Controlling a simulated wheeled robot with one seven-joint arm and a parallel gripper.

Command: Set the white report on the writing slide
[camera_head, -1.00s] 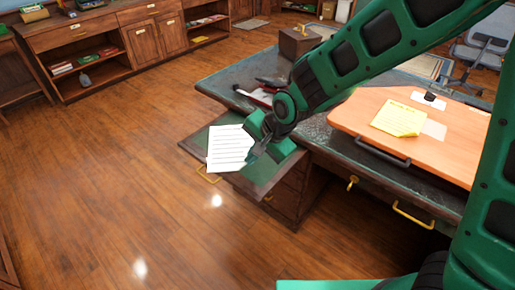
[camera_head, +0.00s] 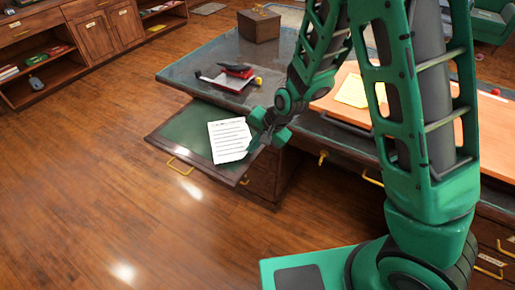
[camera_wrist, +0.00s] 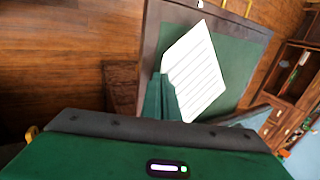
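The white report (camera_head: 228,138), a sheet with printed lines, is over the right part of the pulled-out writing slide (camera_head: 180,132), which has a green top and dark wood edges. My gripper (camera_head: 256,146) is at the report's right edge and appears shut on it. In the wrist view the report (camera_wrist: 196,75) extends from the green fingers (camera_wrist: 162,98) across the slide's green surface (camera_wrist: 238,62). I cannot tell whether the sheet touches the slide or is just above it. The gripper body hides part of the fingers.
The desk top (camera_head: 205,68) carries a red and black stapler-like item (camera_head: 236,71), a wooden box (camera_head: 259,25) and an orange board (camera_head: 330,103) with a yellow paper (camera_head: 352,92). Shelves (camera_head: 35,70) stand at the back left. The floor (camera_head: 80,190) on the left is clear.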

